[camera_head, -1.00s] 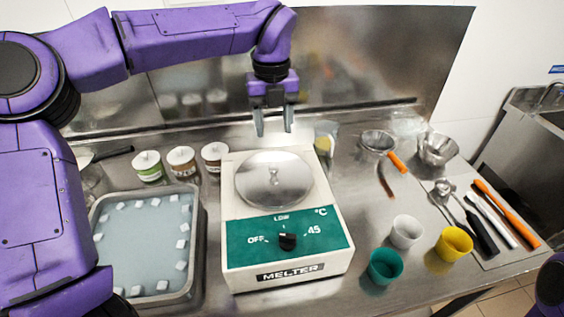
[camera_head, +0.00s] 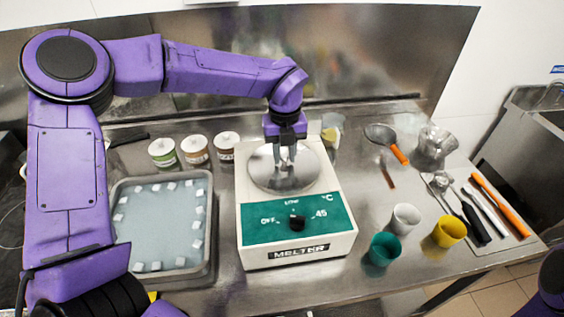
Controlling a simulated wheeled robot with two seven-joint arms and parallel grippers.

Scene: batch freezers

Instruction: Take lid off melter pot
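The melter (camera_head: 297,222) is a cream box with a green front panel and a black knob, standing mid-table. Its round steel lid (camera_head: 268,181) lies flat on top, covering the pot. My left gripper (camera_head: 285,163) points down over the middle of the lid, with its fingertips at the lid's knob. The knob is largely hidden by the fingers, and I cannot tell whether they grip it. Only a purple and black part of my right arm (camera_head: 552,285) shows at the lower right edge; its gripper is out of view.
A tray of pale liquid with white cubes (camera_head: 160,226) stands left of the melter. Several small jars (camera_head: 195,149) stand behind the tray. Teal (camera_head: 384,249), white (camera_head: 405,218) and yellow (camera_head: 449,231) cups are on the right, near a strainer (camera_head: 381,135) and utensils (camera_head: 485,208).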

